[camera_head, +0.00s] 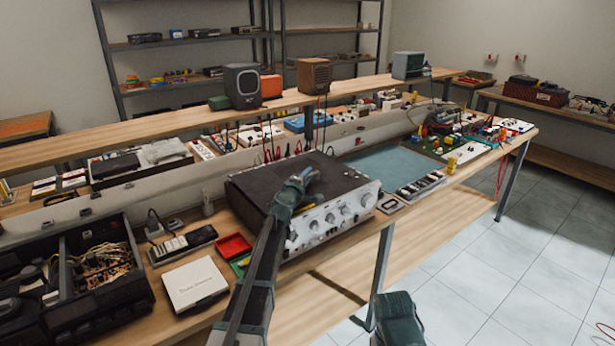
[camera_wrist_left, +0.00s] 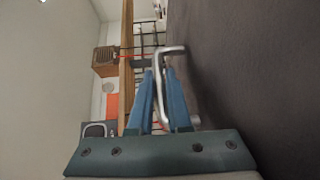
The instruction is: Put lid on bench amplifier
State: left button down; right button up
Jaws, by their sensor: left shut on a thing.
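The bench amplifier (camera_head: 330,222) stands on the wooden bench, its silver front with knobs facing me. Its dark flat lid (camera_head: 262,183) lies over the top of the body; I cannot tell if a small gap is left under it. My left gripper (camera_head: 308,178) is over the lid and hides part of it. In the left wrist view the blue fingers (camera_wrist_left: 160,100) are closed around a silver handle (camera_wrist_left: 173,50), beside the lid's dark surface (camera_wrist_left: 240,90). Part of my right arm shows at the bottom, its fingertips not visible.
An opened dark chassis (camera_head: 100,250) with wiring stands at the left. A white box (camera_head: 195,284) and a red tray (camera_head: 233,247) lie left of the amplifier. A blue mat (camera_head: 392,166) lies to its right. Speakers (camera_head: 242,86) stand on the raised shelf behind.

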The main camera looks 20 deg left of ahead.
pick_arm(q)
jog(key=shift+f+b, duration=0.6)
jog(key=shift+f, duration=0.05)
pick_arm(e)
jog(key=shift+f, duration=0.65)
pick_arm(q)
jog(key=c, duration=0.8)
grip_release()
jog(key=shift+o, duration=0.2)
jog(key=shift+s, duration=0.15)
